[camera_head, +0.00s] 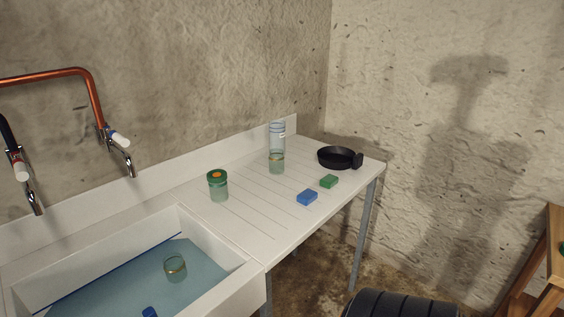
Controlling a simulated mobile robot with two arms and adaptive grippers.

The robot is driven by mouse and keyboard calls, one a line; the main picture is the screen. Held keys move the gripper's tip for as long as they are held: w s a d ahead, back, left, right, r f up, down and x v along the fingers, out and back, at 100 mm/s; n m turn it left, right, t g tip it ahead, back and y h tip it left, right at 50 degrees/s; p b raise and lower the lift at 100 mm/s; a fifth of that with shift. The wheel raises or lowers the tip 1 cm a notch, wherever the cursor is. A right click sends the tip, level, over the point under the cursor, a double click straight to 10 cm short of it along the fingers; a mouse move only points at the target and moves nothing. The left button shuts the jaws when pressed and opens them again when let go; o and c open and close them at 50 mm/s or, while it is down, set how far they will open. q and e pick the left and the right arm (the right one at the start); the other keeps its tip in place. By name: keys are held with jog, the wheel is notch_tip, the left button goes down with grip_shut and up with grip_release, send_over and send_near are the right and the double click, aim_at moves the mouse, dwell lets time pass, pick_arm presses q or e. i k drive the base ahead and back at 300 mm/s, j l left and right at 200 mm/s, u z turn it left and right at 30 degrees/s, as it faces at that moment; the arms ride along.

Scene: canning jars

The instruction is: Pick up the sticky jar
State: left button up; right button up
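A squat glass jar with a green lid and an orange spot on top (218,191) stands upright on the white drainboard, beside the sink. Farther back, a small glass jar (276,165) stands on the drainboard, with a taller clear glass jar (278,135) directly behind it in the picture. I cannot tell whether these two touch. Another open glass jar (175,269) sits in the water of the sink. No stickiness shows clearly on any jar, so I cannot tell which is the sticky one. Neither of my grippers is in view.
The sink (222,284) holds bluish water. A blue block (307,198), a green block (329,181) and a black pan (336,157) lie on the drainboard (255,222). Taps (120,158) hang over the sink's back edge. A wooden stand (540,270) is at right.

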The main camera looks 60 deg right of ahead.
aim_at(276, 157)
jog(key=z, duration=1.85)
jog(key=i+l+u, duration=0.35)
jog(key=i+l, duration=0.1)
jog(key=l, duration=0.1)
